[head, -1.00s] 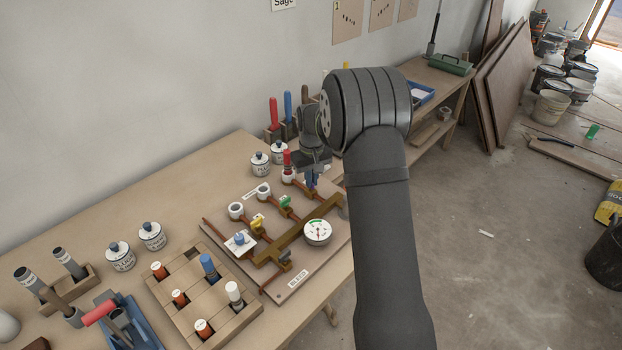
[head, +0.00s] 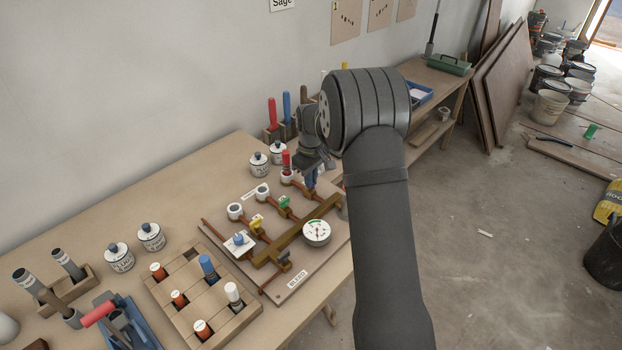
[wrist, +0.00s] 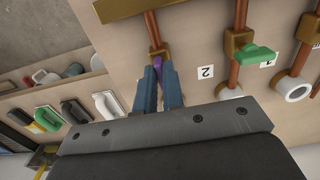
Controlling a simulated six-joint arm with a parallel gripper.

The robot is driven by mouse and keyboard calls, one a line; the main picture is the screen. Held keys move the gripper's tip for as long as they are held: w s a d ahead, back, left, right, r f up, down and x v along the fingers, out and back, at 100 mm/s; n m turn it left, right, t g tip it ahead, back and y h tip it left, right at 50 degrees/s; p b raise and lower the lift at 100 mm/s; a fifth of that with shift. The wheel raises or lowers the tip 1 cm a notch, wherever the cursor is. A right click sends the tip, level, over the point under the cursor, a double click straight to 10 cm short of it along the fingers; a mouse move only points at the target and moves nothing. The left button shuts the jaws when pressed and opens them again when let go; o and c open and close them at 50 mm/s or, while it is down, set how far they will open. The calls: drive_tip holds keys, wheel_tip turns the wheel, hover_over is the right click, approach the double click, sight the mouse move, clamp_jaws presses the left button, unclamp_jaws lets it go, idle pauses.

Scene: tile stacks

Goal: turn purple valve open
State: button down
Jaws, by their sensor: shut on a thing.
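The purple valve (wrist: 160,74) shows in the wrist view as a purple handle on a copper pipe branch. My gripper (wrist: 160,88) is shut on it, with a blue finger on either side of the handle. In the head view my gripper (head: 310,178) points down at the far right branch of the pipe board, and the purple handle is hidden there. The green valve (head: 284,201) and the yellow valve (head: 256,223) stand on neighbouring branches. The green valve also shows in the wrist view (wrist: 258,54).
A pressure gauge (head: 316,232) and brass manifold (head: 300,236) sit close to my gripper. White jars (head: 259,163) are behind, and a wooden block tray (head: 200,334) is in front.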

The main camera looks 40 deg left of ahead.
drive_tip(key=shift+r, duration=0.1)
drive_tip(key=c, duration=1.5)
unclamp_jaws()
drive_tip(key=shift+c, duration=0.2)
wheel_tip(320, 180, up, 17)
drive_tip(key=shift+r, duration=0.2)
drive_tip(key=shift+f, duration=0.15)
wheel_tip(320, 180, down, 17)
drive_tip(key=shift+f, duration=0.15)
